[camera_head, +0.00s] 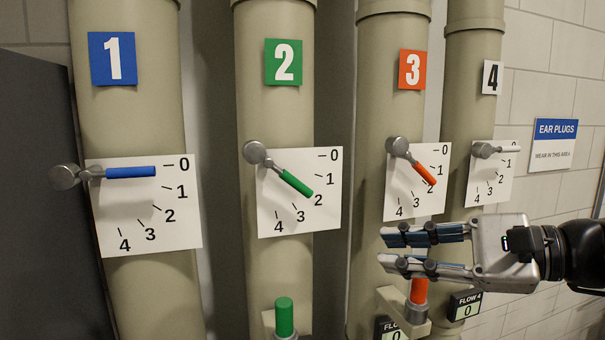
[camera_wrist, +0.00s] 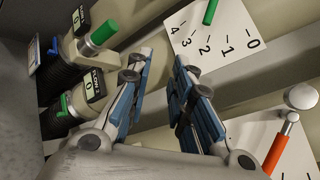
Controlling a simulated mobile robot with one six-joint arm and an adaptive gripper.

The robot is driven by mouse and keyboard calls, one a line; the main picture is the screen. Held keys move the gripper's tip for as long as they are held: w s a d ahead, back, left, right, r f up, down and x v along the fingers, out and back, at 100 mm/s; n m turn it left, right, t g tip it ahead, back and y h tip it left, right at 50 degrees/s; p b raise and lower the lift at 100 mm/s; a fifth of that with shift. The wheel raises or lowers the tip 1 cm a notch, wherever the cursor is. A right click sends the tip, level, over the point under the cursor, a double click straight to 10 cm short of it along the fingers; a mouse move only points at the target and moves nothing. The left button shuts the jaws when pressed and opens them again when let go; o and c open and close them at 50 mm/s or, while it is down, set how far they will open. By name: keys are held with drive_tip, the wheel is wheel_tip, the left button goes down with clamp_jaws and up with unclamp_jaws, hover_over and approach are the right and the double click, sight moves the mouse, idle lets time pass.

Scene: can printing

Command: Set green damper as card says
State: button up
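The green damper handle (camera_head: 297,184) is on the pipe marked 2, pivoting at the upper left of a white 0-to-4 scale plate (camera_head: 268,222). It slopes down right, and its tip lies at about the 2. In the wrist view the tip of a green handle (camera_wrist: 210,12) shows at the top, over a scale plate (camera_wrist: 232,62). My gripper (camera_head: 384,250) is open and empty, in front of pipes 3 and 4, right of the green handle and lower. Its two fingers also show apart in the wrist view (camera_wrist: 158,68). I see no card that I can read as the setting.
A blue handle (camera_head: 130,172) points near 0. An orange handle (camera_head: 424,173) slopes down right. A green knob (camera_head: 284,316) and orange knob (camera_head: 418,291) stand low on the pipes. A FLOW 4 display (camera_head: 465,305) reads 0. An EAR PLUGS sign (camera_head: 554,145) hangs right.

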wheel_tip(320, 180, up, 7)
drive_tip(key=d+t+y, duration=0.1)
drive_tip(key=d+y, duration=0.1)
drive_tip(key=p, duration=0.3)
approach(303, 186)
drive_tip(key=x, duration=0.9)
drive_tip(key=shift+w+a, duration=0.15)
drive_tip(key=shift+a, duration=0.05)
clamp_jaws()
